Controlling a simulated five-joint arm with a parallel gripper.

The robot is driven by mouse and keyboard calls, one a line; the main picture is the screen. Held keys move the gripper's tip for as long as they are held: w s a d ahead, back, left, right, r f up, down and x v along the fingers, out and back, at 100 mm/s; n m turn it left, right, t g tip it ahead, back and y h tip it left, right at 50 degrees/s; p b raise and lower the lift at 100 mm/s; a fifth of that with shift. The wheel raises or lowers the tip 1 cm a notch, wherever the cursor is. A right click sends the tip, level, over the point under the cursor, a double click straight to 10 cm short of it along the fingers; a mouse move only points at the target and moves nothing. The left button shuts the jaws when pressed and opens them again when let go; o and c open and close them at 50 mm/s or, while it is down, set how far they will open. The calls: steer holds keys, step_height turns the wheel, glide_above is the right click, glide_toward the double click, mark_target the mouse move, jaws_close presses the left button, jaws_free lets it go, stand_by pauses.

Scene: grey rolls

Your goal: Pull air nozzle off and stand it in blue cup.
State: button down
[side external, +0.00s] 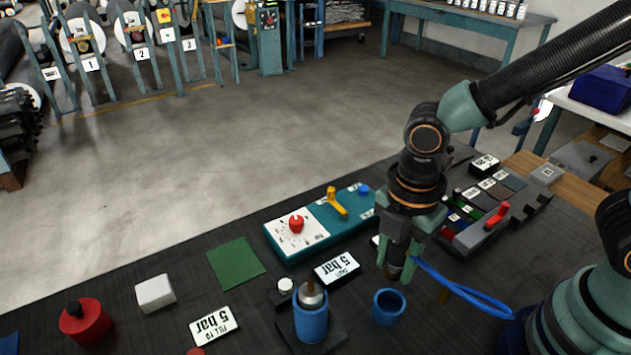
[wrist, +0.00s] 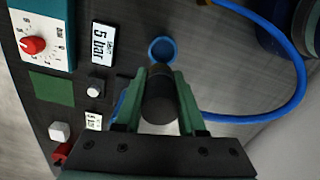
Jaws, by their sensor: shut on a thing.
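My gripper (side external: 398,262) is shut on a dark cylindrical piece, which looks like the air nozzle (wrist: 160,103). In the side view, its dark lower end shows below the fingers, pointing down. The blue cup (side external: 388,307) stands upright on the dark bench just below the gripper, apart from it. In the wrist view, the open blue cup (wrist: 162,50) is ahead of the fingertips. A blue hose (side external: 460,290) runs from behind the gripper in a loop to the right. Its joint with the held piece is hidden.
A blue cylinder with a metal cone top (side external: 311,318) stands left of the cup. Nearby are a "5 bar" card (side external: 337,268), a teal panel with a red knob (side external: 297,224), a green square (side external: 236,262) and a white block (side external: 155,293). A tray of parts (side external: 470,225) lies behind right.

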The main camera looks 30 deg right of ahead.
mark_target(407, 240)
steer(key=shift+s+d+f, duration=0.2)
steer(key=shift+d, duration=0.15)
steer(key=shift+f, duration=0.1)
steer(key=shift+f, duration=2.8)
steer(key=shift+f, duration=0.95)
steer(key=shift+c, duration=2.1)
jaws_free()
step_height(407, 240, up, 12)
steer(key=shift+r, duration=0.1)
